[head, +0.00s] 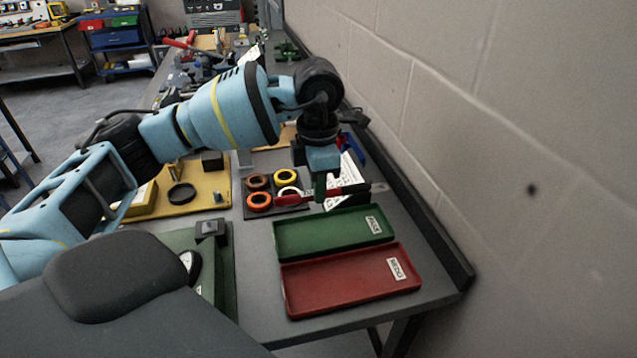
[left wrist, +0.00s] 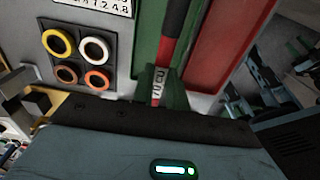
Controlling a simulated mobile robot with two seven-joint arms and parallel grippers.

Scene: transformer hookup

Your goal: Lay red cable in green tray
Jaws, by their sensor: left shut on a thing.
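My left gripper (head: 321,188) is shut on the red cable (head: 294,199), a straight piece with red and black lengths. I hold it near its middle, roughly level, and it appears above the back edge of the green tray (head: 318,236). The left wrist view shows the cable (left wrist: 170,45) with a white printed label, crossing in front of the green tray (left wrist: 148,38). The green tray is empty and has a white label at its right end. My gripper hides part of the cable. My right gripper is not in view.
An empty red tray (head: 345,285) labelled REDO lies just in front of the green one. Coloured tape rings (head: 272,190) sit on a dark holder to the left. A wall (head: 480,130) runs along the bench's right side.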

